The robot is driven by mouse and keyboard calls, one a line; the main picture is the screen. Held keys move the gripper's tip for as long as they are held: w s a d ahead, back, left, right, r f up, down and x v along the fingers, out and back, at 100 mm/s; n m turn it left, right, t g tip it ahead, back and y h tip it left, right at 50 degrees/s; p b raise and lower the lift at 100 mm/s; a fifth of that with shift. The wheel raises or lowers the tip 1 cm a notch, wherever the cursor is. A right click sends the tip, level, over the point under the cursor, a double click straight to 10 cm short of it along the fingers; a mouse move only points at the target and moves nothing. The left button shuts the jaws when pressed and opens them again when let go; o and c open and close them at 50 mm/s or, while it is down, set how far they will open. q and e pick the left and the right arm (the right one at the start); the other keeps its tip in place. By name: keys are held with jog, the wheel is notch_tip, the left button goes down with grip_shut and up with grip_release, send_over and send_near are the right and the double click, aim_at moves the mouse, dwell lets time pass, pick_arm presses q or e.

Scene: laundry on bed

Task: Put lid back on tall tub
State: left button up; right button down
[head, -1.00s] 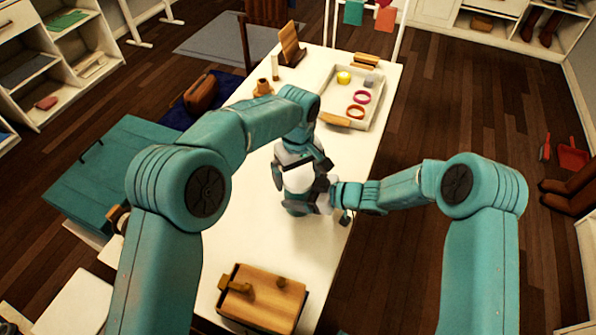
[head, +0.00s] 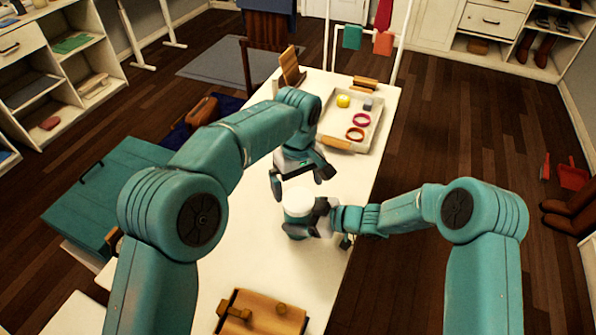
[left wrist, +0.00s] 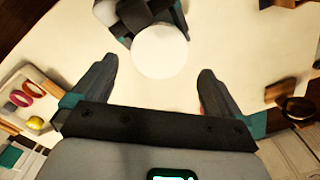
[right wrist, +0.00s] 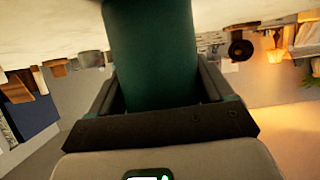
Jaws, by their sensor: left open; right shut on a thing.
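The tall tub (head: 297,229) is teal and stands upright on the white table. Its round white lid (head: 299,201) sits on top of the tub and looks level; I cannot tell how tightly it fits. My left gripper (head: 302,180) is open and empty, just above and behind the lid. In the left wrist view the lid (left wrist: 160,52) lies ahead, between the open fingers and clear of them. My right gripper (head: 322,214) is shut on the tub's side. In the right wrist view the teal tub wall (right wrist: 150,50) fills the space between the fingers.
A tray (head: 372,131) with pink and red rings and a yellow item is at the table's far right. A wooden box (head: 262,316) stands at the near end. The table (head: 255,255) left of and in front of the tub is clear.

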pick_arm(q)
notch_tip(320, 180, up, 12)
jog(key=shift+f, duration=0.2)
pick_arm(e)
grip_release()
pick_arm(q)
jog(key=shift+f, duration=0.25)
pick_arm(e)
jog(key=v, duration=1.6)
jog(key=shift+d, duration=0.2)
jog(key=shift+s, duration=0.1)
